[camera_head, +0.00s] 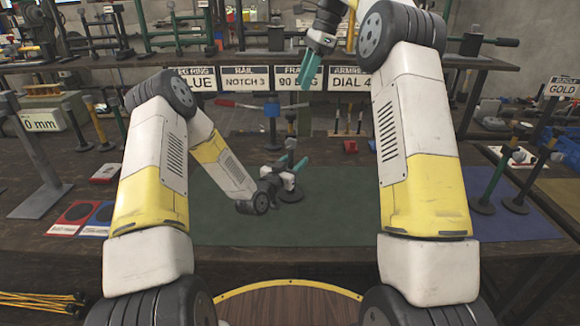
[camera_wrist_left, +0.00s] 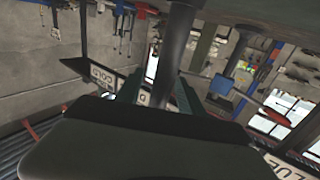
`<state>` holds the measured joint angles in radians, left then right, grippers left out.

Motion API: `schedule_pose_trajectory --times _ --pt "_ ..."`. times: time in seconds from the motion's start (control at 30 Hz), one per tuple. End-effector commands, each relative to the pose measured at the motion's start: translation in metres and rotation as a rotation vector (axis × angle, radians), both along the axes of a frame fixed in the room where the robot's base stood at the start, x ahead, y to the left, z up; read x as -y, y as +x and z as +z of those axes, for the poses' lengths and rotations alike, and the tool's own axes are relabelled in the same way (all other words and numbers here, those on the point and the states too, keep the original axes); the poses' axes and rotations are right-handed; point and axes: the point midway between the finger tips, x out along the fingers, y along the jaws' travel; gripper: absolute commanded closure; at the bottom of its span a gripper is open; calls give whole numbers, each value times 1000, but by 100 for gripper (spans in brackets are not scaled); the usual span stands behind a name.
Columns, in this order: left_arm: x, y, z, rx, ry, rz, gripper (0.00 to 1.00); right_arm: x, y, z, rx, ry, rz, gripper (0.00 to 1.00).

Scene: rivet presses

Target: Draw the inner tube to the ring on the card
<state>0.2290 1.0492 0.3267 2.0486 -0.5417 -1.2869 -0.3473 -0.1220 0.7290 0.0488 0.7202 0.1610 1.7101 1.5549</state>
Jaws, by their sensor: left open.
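A dark stand post (camera_head: 291,147) with a grey collar rises from a round base on the green mat, near the middle of the head view. My left gripper (camera_head: 291,165) is at this post, its teal fingers apart on either side. In the left wrist view, a dark upright tube (camera_wrist_left: 174,55) shows between the open fingers (camera_wrist_left: 160,92); contact cannot be told. The ring card (camera_head: 205,82) on the shelf edge reads BLUE, its top line partly hidden. No coloured ring is clear on the tube. My right gripper (camera_head: 311,70) is raised high, its finger gap unclear.
Other cards read NOTCH 3 (camera_head: 245,79), DIAL 4 (camera_head: 350,82) and GOLD (camera_head: 563,87). Stands with green (camera_head: 490,180) and black (camera_head: 529,180) posts are at the right. A grey stand (camera_head: 38,155) and red and blue pads (camera_head: 77,213) are at the left. The green mat (camera_head: 330,215) has free room.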

Motion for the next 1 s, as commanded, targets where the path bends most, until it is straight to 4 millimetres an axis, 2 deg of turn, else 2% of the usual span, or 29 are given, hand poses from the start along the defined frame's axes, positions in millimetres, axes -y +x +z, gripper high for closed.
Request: schedule_pose_trajectory --times 0.3,0.37,0.53,0.57,1.0 --pt "2 3 0 -1 0 -1 55 0 0 0 0 0 0 64" --pt "2 3 0 -1 0 -1 64 0 0 0 0 0 0 64" --pt "2 3 0 -1 0 -1 98 0 0 0 0 0 0 64" --pt "2 3 0 -1 0 -1 100 0 0 0 0 0 0 64" --pt "2 3 0 -1 0 -1 100 0 0 0 0 0 0 64"
